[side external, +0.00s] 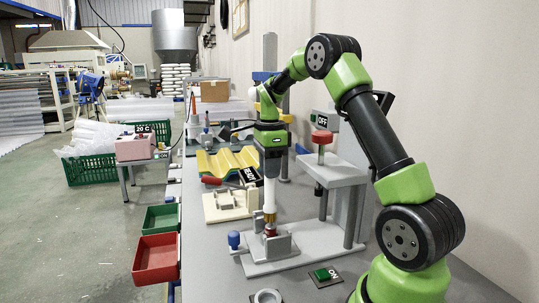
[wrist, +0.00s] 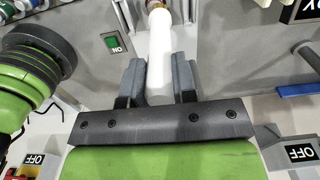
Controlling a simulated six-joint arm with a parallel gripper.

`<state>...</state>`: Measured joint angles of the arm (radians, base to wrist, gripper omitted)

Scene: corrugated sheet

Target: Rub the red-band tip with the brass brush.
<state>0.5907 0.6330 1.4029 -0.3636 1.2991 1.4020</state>
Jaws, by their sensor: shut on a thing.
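My gripper (side external: 271,178) points down over the bench, shut on the white handle of the brass brush (side external: 270,195). The brush is upright, with its brass-coloured end low. The white handle (wrist: 159,60) also shows between the two grey fingers in the wrist view, running away to a brass and reddish end at the top edge. Below the brush, a small reddish part (side external: 270,230), likely the red-band tip, stands at a grey clamp fixture (side external: 268,247). Brush end and reddish part overlap in the picture; I cannot tell whether they touch.
A blue knob (side external: 234,240) is at the fixture's left. A grey press with a red knob (side external: 322,137) stands to the right. A cream block (side external: 228,207) with a red-handled tool and a yellow corrugated sheet (side external: 228,162) lie behind. A green ON button (side external: 325,274) is in front.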

